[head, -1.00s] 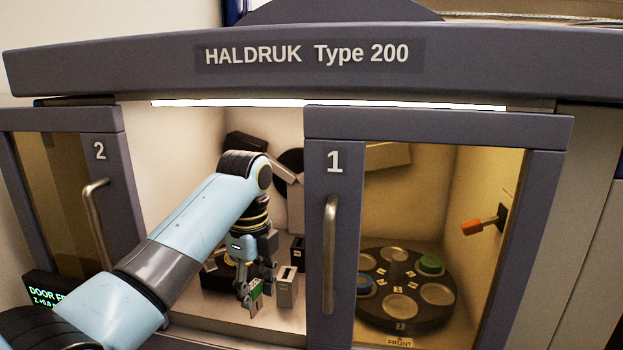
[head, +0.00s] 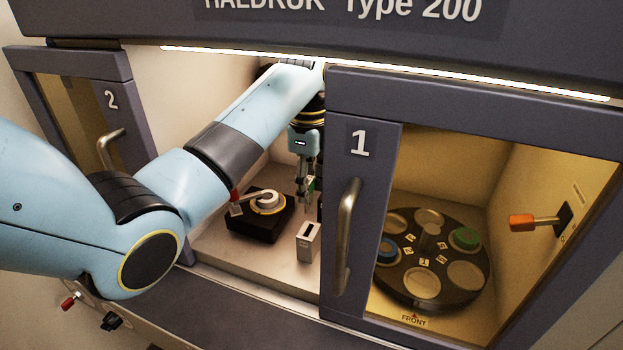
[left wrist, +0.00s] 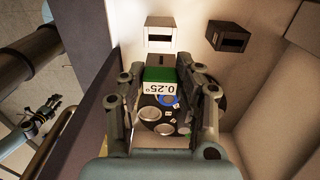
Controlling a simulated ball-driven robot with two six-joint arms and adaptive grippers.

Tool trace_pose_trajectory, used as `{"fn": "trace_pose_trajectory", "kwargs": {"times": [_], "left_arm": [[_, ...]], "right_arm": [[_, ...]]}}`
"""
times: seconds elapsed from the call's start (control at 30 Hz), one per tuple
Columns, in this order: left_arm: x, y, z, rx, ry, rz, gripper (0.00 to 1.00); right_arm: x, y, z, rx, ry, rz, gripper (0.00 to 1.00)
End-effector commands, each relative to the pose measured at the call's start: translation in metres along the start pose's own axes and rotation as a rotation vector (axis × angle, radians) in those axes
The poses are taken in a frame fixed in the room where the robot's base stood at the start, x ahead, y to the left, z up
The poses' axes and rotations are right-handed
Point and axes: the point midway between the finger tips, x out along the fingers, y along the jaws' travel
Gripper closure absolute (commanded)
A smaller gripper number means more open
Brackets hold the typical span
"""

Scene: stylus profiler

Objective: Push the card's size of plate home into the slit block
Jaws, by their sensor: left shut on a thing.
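My left gripper (head: 305,190) is inside the chamber, behind and above a pale slit block (head: 308,243) with a dark slit on top. It is shut on a green plate (head: 311,184), whose white label reads 0.25° in the left wrist view (left wrist: 160,77). There the plate is between the fingers, apart from the pale slit block (left wrist: 160,36). A dark slit block (left wrist: 231,38) stands beside that one. What looks like my right gripper (left wrist: 40,118) shows small at the left of the wrist view, its jaws unclear. No card is readable.
Door 1 (head: 362,110) stands just right of my left gripper and hides part of the chamber. Behind its window is a dark round turntable (head: 432,258) with several discs. A black base with a white round top (head: 268,200) stands left of the pale block.

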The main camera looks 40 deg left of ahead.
Motion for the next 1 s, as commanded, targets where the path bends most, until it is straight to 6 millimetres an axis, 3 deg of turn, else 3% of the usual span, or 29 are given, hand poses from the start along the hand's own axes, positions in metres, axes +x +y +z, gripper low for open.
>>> {"fn": "trace_pose_trajectory", "kwargs": {"times": [0.27, 0.7, 1.0], "left_arm": [[0.003, 0.000, 0.000, 0.001, 0.000, 0.001, 1.00], [0.042, 0.000, 0.000, 0.001, 0.000, 0.002, 1.00], [0.050, 0.000, 0.000, 0.001, 0.000, 0.000, 1.00]], "right_arm": [[0.000, -0.003, 0.005, 0.001, -0.008, -0.004, 0.60], [0.000, -0.002, 0.004, 0.001, -0.007, -0.003, 0.60], [0.000, 0.001, 0.003, -0.001, -0.005, 0.001, 0.60]]}}
